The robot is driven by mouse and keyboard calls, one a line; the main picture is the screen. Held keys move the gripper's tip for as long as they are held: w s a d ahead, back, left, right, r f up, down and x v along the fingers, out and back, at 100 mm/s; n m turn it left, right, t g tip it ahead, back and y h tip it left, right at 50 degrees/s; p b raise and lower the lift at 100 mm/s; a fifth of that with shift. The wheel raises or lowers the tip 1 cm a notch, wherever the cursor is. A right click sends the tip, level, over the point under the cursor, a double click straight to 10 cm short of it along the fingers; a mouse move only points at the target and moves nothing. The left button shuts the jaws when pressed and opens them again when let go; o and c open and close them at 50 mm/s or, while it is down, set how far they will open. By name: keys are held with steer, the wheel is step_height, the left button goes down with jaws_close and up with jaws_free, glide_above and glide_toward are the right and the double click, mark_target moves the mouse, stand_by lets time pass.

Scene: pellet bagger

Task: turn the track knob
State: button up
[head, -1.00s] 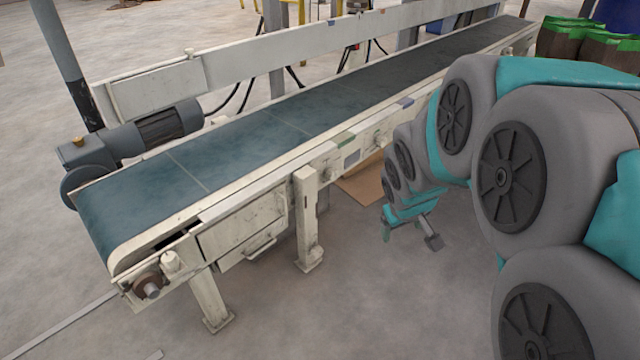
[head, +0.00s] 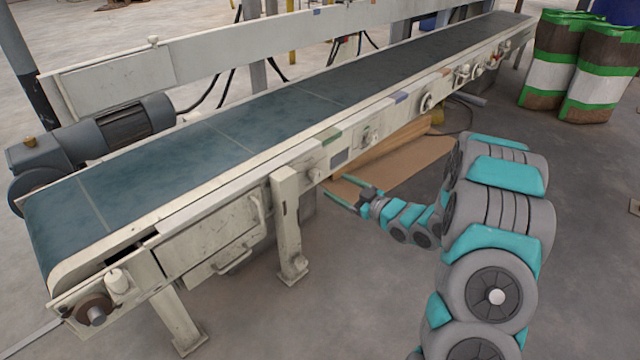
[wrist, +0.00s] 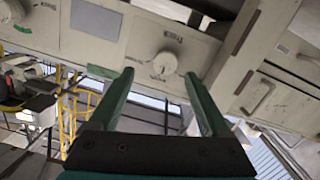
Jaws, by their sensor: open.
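In the head view my gripper (head: 331,185) is low beside the panel, right of the leg. Nothing is held.
The conveyor belt (head: 250,125) runs above the panel. The leg (head: 288,225) and a drawer with a handle (head: 235,262) lie left of the gripper. Other controls (head: 465,72) line the side farther right. Cardboard (head: 400,160) lies behind the arm. Filled bags (head: 597,75) stand at the back right.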

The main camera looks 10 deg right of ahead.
mark_target(319, 177)
steer(key=shift+t+y, duration=0.3)
steer(key=shift+y, duration=0.2)
steer(key=shift+s+a+b+x, duration=0.1)
steer(key=shift+b+x, duration=0.05)
steer(key=shift+x, duration=1.1)
steer(key=shift+s+a+b+x, duration=0.1)
steer(key=shift+a+b+x, duration=0.05)
steer(key=shift+x, duration=1.1)
steer(key=shift+s+a+b+x, duration=0.1)
steer(key=shift+b+x, duration=0.05)
steer(key=shift+x, duration=1.1)
steer(key=shift+f, duration=0.1)
steer(key=shift+c, duration=0.3)
jaws_close()
steer(key=shift+p, duration=0.5)
